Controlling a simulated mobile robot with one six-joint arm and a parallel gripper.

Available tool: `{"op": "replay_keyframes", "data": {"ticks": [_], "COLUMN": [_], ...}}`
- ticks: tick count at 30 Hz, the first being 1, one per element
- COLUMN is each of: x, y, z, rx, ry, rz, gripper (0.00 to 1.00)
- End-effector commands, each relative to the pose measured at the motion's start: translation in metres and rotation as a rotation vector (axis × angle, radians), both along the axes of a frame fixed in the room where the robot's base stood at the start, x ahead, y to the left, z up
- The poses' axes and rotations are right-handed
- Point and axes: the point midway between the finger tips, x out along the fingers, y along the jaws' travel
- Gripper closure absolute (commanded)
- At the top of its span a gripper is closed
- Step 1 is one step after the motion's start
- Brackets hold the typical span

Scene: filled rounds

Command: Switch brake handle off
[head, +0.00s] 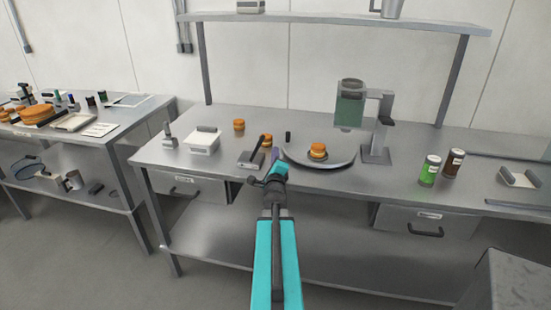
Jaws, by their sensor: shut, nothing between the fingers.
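A dark lever on a flat grey base (251,160), which looks like the brake handle, stands near the front of the steel table. Its lever (258,147) tilts up and to the right. My gripper (278,161) is just right of the lever's base, shut and empty. I cannot tell if it touches the handle. A round grey plate or turntable (340,161) lies to the right, with an orange-brown filled round (317,150) on it. My gripper hides part of the space between the handle and the plate.
A white box (204,142) and another round (239,125) stand left of and behind the handle. A stand with a greenish clear container (350,108) rises behind the plate. Green (429,170) and brown (453,163) jars stand right. A shelf (340,18) spans above.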

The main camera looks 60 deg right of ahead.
Motion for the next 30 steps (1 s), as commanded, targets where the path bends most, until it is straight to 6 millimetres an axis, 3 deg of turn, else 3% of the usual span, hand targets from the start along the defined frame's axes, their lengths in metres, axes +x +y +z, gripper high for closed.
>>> {"op": "replay_keyframes", "data": {"ticks": [4,16,30], "x": [0.007,0.035,0.039], "y": [-0.011,0.001,0.003], "z": [0.003,0.018,0.018], "rx": [0.000,-0.001,-0.001], "ry": [0.000,-0.001,0.000], "rz": [0.000,0.000,0.000], "gripper": [1.00,1.00,1.00]}}
